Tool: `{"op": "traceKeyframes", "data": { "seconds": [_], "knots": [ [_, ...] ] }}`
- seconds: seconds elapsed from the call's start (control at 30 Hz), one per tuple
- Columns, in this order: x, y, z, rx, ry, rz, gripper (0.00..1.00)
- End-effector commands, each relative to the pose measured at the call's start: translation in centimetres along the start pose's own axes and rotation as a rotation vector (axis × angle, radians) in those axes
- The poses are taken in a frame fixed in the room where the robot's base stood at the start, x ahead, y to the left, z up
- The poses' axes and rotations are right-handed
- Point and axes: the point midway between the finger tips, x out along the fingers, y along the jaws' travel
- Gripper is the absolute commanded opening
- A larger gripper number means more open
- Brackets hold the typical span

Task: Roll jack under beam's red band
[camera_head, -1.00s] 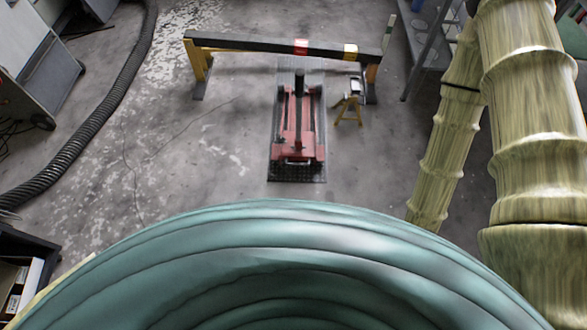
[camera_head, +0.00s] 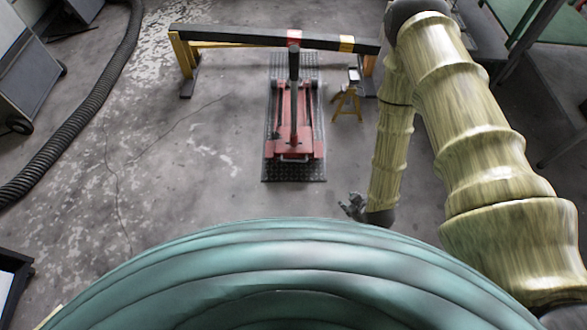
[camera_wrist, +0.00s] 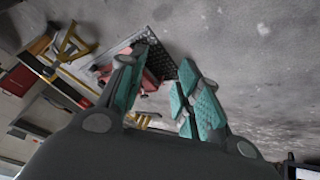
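The red floor jack (camera_head: 303,135) stands on a black ribbed mat (camera_head: 270,172), with its dark handle (camera_head: 293,75) rising toward the beam. The dark beam (camera_head: 230,37) lies across yellow supports and carries a red band (camera_head: 294,37) and a yellow band. The handle's top overlaps the red band's lower edge in the picture; I cannot tell if they touch. My gripper (camera_head: 352,205) is to the right and on the near side of the jack, apart from it. In the wrist view my gripper (camera_wrist: 162,68) is open, with part of the red jack (camera_wrist: 151,80) showing beyond its teal fingers.
A small yellow stand (camera_head: 347,103) is right of the jack, near the beam's right support. A black corrugated hose (camera_head: 95,125) curves along the left. The floor left of the mat is clear. Grey shelving is at the back right, partly hidden by my arm.

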Motion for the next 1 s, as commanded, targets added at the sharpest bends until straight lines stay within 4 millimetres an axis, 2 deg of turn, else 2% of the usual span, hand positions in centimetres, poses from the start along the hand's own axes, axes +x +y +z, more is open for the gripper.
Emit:
{"op": "traceKeyframes", "data": {
  "seconds": [0.03,0.2,0.4,0.7,1.0],
  "knots": [
    [3.1,-0.1,0.2,-0.052,0.042,0.014,0.34],
    [9.3,0.4,-1.3,-0.241,0.183,0.071,0.34],
    [15.8,0.7,-3.1,-0.454,0.341,0.160,0.34],
    [24.1,0.2,-5.8,-0.758,0.565,0.337,0.34],
    [30.8,-1.0,-7.9,-1.027,0.766,0.568,0.34]
  ]
}}
